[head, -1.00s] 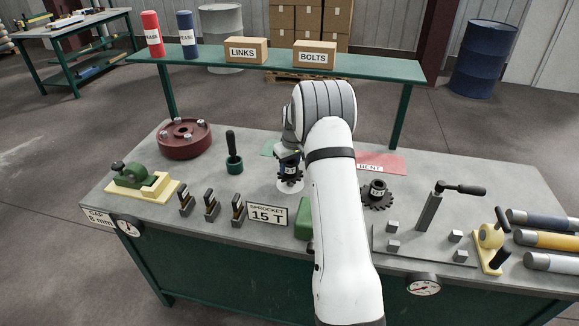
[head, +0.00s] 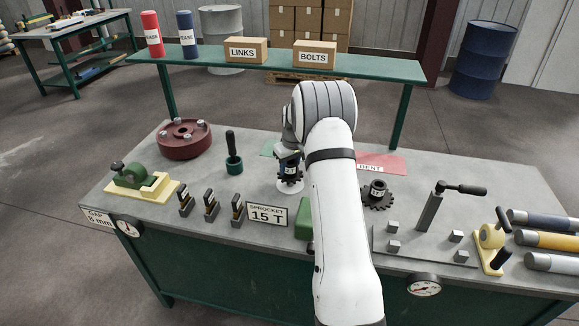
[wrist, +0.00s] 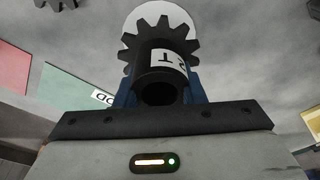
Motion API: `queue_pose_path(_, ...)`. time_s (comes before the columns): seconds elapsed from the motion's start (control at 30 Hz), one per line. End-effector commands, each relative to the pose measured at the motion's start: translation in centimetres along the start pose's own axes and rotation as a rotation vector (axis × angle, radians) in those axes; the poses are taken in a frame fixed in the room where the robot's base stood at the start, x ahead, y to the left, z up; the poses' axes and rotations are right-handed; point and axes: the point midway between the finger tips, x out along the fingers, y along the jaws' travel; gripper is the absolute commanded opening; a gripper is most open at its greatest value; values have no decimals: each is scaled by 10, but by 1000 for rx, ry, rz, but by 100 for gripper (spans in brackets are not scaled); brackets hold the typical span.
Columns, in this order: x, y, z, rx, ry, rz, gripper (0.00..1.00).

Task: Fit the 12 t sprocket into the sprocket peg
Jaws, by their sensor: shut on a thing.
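My gripper (wrist: 160,95) is shut on a dark toothed sprocket by its hub. The sprocket (wrist: 165,30) has a white label whose visible part reads "2T". It also shows in the head view (head: 290,173), below my wrist. Under it is a round white disc (head: 290,188), which also shows behind the teeth in the wrist view (wrist: 130,38). I see no peg there; the sprocket hides the disc's middle. I cannot tell whether the sprocket touches the disc. A second, larger dark sprocket (head: 378,197) lies on the bench, right of my arm.
A sign (head: 267,215) reading "SPROCKET 15 T" stands left of my arm. A lever fixture (head: 430,212) stands right.

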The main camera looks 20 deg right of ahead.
Motion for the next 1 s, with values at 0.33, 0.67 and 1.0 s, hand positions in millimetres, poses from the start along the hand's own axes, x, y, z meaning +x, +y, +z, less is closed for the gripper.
queue_pose_path(0.33,-1,0,0,0,1,1,2)
queue_pose_path(0.67,4,0,0,0,1,0,2)
queue_pose_path(1.0,13,0,2,0,1,0,2)
